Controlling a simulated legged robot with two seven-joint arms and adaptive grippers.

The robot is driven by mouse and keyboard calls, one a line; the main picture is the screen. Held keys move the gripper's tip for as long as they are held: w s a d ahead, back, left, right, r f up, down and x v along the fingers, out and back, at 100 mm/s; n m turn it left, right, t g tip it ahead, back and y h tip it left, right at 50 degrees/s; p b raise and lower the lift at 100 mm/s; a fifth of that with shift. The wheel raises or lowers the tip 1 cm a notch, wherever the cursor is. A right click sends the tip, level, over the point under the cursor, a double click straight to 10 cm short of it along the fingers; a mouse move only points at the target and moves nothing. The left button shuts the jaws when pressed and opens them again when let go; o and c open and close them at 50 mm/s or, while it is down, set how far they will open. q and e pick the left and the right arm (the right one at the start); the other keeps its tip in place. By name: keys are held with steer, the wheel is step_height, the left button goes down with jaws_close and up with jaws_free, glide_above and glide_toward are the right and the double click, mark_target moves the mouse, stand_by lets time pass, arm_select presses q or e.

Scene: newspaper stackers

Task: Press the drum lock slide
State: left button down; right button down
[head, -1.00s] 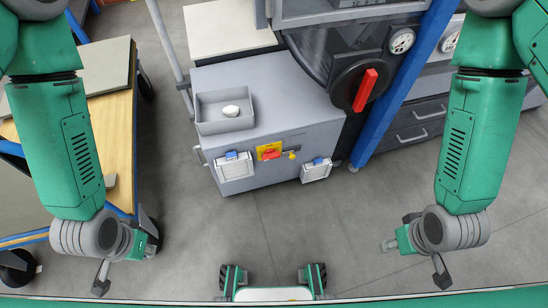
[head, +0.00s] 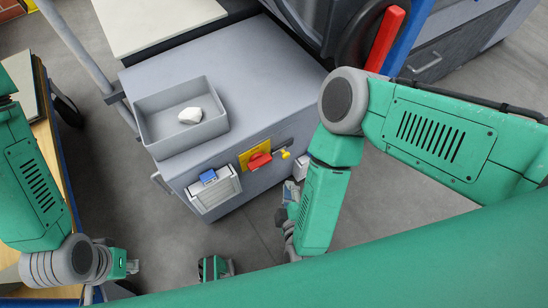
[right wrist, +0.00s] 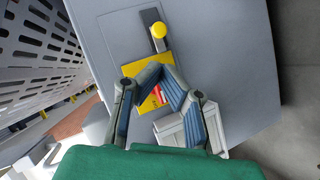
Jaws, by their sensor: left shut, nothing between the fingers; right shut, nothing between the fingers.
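A yellow knob (head: 285,154) on a short dark slide or lever sits on the grey cabinet's front face; which part is the drum lock slide is not labelled. In the right wrist view the knob (right wrist: 158,30) and its dark grey bar (right wrist: 155,17) show beyond my fingers, with a visible gap. My right gripper (right wrist: 160,72) is shut and empty in front of the yellow plate (right wrist: 130,68) with a red switch. In the head view my right gripper (head: 286,212) is partly hidden by its arm. My left gripper (head: 131,267) is shut and empty at lower left, far from the cabinet.
The red switch (head: 259,160) sits left of the knob. A white panel with a blue clip (head: 214,191) is on the same face. A grey tray (head: 165,142) holding a white lump stands on top. A wooden table (head: 45,140) is at left.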

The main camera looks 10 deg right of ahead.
steer(key=b, duration=0.4)
glide_toward(280, 152)
steer(key=shift+a+f+x, duration=0.25)
steer(key=shift+x, duration=1.95)
steer(key=shift+w+d+f+t+h, duration=0.2)
steer(key=shift+w+t+h, duration=0.1)
steer(key=shift+w, duration=0.15)
steer(key=shift+r, duration=0.1)
steer(key=d, duration=0.1)
steer(key=w+d+p, duration=0.1)
steer(key=d, duration=0.1)
steer(key=shift+w+r, duration=0.15)
steer(key=shift+w+d, duration=0.1)
steer(key=shift+d, duration=0.4)
